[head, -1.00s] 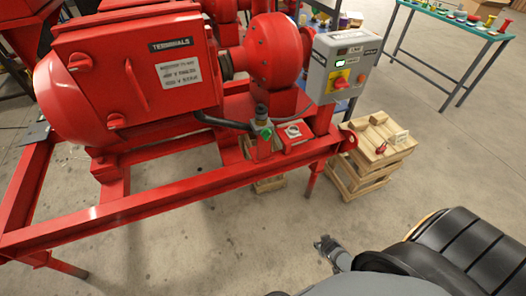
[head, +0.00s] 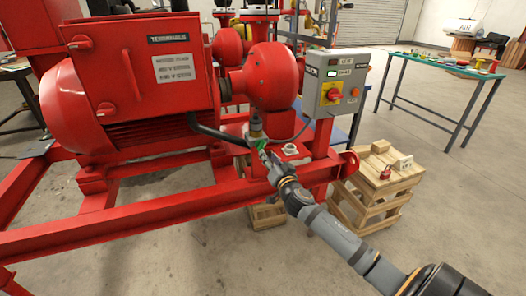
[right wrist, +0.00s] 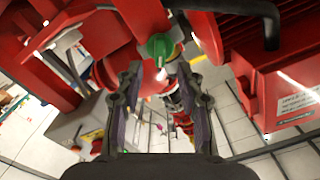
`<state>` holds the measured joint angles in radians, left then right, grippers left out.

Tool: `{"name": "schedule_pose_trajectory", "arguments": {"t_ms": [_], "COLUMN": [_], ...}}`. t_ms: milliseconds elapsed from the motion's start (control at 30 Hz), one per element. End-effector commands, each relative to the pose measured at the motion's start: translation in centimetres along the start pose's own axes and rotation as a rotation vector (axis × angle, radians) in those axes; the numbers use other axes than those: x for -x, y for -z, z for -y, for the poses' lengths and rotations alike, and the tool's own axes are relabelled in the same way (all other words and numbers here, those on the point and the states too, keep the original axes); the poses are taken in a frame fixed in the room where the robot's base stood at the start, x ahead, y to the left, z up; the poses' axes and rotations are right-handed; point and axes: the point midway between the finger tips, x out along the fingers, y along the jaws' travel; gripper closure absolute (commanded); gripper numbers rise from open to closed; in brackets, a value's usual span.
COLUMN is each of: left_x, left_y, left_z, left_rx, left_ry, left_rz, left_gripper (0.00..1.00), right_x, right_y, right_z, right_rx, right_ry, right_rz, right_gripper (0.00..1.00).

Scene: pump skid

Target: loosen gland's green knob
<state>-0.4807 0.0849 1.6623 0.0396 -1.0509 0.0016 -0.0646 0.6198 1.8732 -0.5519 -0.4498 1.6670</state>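The gland's green knob (head: 260,143) sits on the red pump skid frame, just below the brass-coloured fitting at the cable's end. In the right wrist view the green knob (right wrist: 157,46) lies just beyond the fingertips, roughly in line with the gap between them. My right gripper (head: 267,159) is at the knob in the head view and partly covers it. In the right wrist view my right gripper (right wrist: 160,68) is open, its fingers apart with nothing held. I cannot tell whether a finger touches the knob. My left gripper is not in view.
The red motor with its terminals box (head: 147,65) stands left of the knob. A grey control box (head: 337,85) stands to the right. A wooden crate (head: 378,182) is beside the skid. A green-topped table (head: 430,64) is behind, with open floor between.

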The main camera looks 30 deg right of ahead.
Motion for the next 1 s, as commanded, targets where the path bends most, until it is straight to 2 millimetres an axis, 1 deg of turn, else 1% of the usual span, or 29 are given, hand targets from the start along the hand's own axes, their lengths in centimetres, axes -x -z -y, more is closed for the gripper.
{"name": "schedule_pose_trajectory", "arguments": {"t_ms": [33, 100, 200, 300, 433, 633, 667, 933, 1000], "left_x": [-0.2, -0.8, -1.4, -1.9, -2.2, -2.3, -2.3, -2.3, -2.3], "left_y": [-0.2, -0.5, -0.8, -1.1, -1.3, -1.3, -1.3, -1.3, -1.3], "left_z": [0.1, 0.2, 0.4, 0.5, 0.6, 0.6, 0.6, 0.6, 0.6], "left_rx": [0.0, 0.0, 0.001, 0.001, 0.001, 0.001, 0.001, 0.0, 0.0], "left_ry": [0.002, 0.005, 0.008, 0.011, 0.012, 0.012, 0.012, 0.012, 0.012], "left_rz": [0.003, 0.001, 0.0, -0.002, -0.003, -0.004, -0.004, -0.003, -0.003], "left_gripper": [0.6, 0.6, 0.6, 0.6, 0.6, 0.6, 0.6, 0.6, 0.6], "right_x": [-1.2, -2.6, -4.3, -5.4, -5.9, -6.0, -5.9, -5.9, -5.9], "right_y": [0.2, 0.2, 0.2, 0.1, 0.0, -0.1, -0.1, -0.1, -0.1], "right_z": [0.2, 0.2, 0.1, 0.1, 0.1, 0.1, 0.1, 0.1, 0.1], "right_rx": [-0.009, -0.006, -0.003, -0.003, 0.0, 0.0, 0.0, 0.0, 0.0], "right_ry": [0.001, -0.001, 0.0, 0.001, 0.001, 0.001, 0.001, 0.001, 0.001], "right_rz": [-0.003, -0.002, -0.001, 0.0, 0.001, 0.001, 0.001, 0.001, 0.001], "right_gripper": [0.62, 0.62, 0.62, 0.62, 0.62, 0.62, 0.64, 1.0, 1.0]}}
